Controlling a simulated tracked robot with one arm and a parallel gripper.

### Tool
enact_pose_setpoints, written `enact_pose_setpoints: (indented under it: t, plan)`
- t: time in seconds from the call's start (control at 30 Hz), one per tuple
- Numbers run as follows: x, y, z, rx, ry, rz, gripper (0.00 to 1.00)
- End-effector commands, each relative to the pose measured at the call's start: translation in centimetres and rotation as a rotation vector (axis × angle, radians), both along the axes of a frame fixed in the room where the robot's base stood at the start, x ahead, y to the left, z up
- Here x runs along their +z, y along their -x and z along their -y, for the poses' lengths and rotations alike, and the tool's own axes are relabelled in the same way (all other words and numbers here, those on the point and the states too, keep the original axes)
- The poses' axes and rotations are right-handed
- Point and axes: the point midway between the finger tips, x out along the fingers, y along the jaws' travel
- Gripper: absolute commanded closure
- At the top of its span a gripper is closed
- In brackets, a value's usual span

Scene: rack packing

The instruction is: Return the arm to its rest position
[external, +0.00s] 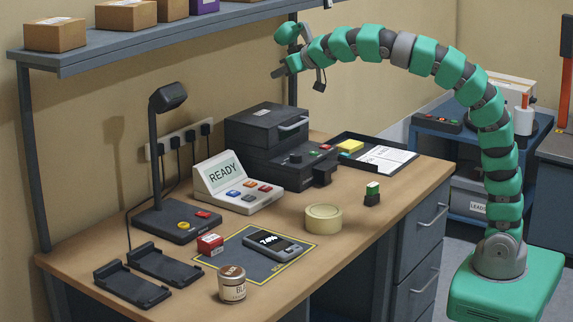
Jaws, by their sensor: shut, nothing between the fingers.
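My green segmented arm rises from its base at the right and arches left over the workbench (120,225). My gripper (275,74) is high above the back of the bench, near the right end of the upper shelf. It is shut and empty, and it touches nothing on the bench. The fingertips look small in this view.
The upper shelf (100,52) with several boxes is close to my gripper's left. Below stand a black cash-box-like case (265,125), a console reading READY (235,185), a lamp (155,150), a tape roll (323,218) and a jar (232,285). A blue cart (455,150) stands behind my arm.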

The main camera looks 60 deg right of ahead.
Motion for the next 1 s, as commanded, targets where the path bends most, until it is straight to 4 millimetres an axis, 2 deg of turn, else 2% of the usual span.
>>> enact_pose_setpoints:
  t: [0.03,0.2,0.5,0.63,0.8,1.0]
  plan:
    - [1.7,1.2,1.7,-0.005,-0.006,0.020,1.00]
    - [5.6,4.8,6.3,-0.001,-0.009,0.077,1.00]
    - [11.5,12.8,12.7,0.017,-0.008,0.193,1.00]
    - [13.1,16.0,14.4,0.027,-0.001,0.237,1.00]
    - [14.3,18.7,15.5,0.040,0.005,0.277,1.00]
    - [14.1,19.5,15.9,0.044,0.009,0.288,1.00]
